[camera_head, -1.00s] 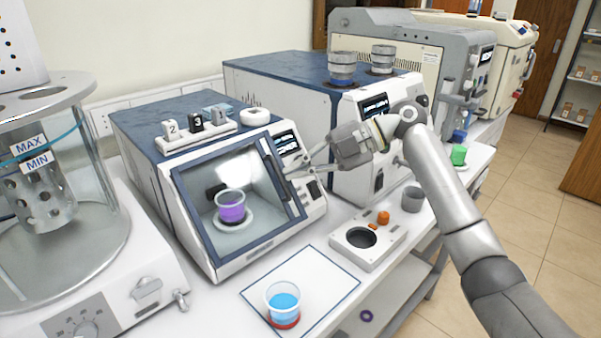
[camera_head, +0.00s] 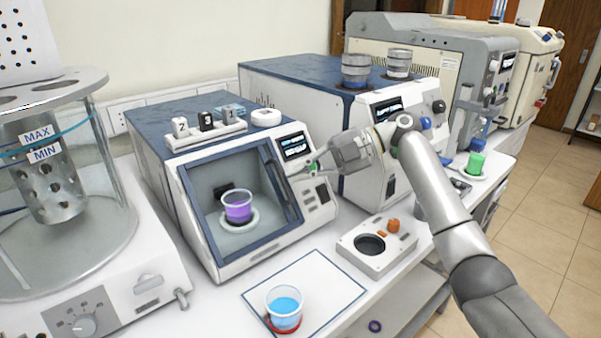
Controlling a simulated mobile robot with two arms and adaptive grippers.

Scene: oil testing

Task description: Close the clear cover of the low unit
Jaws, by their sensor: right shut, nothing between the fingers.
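The low unit (camera_head: 150,135) has a blue top and a slanted front with a dark blue frame. Its clear cover (camera_head: 205,190) appears to lie across the front opening, with a dark handle (camera_head: 284,192) along its right side. I cannot tell whether it is fully flush. A clear cup of purple liquid (camera_head: 238,207) stands inside on a pale ring. My right gripper (camera_head: 296,174) is shut and empty, its fingertips beside the handle's upper part and in front of the control panel. I cannot tell if they touch the handle. My left gripper is not in view.
A cup of blue liquid (camera_head: 284,306) stands on a white mat (camera_head: 318,282) in front. A small device with a round well (camera_head: 370,258) sits to its right. A glass bath (camera_head: 100,215) stands at left. A taller blue-topped unit (camera_head: 290,80) is behind my right gripper.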

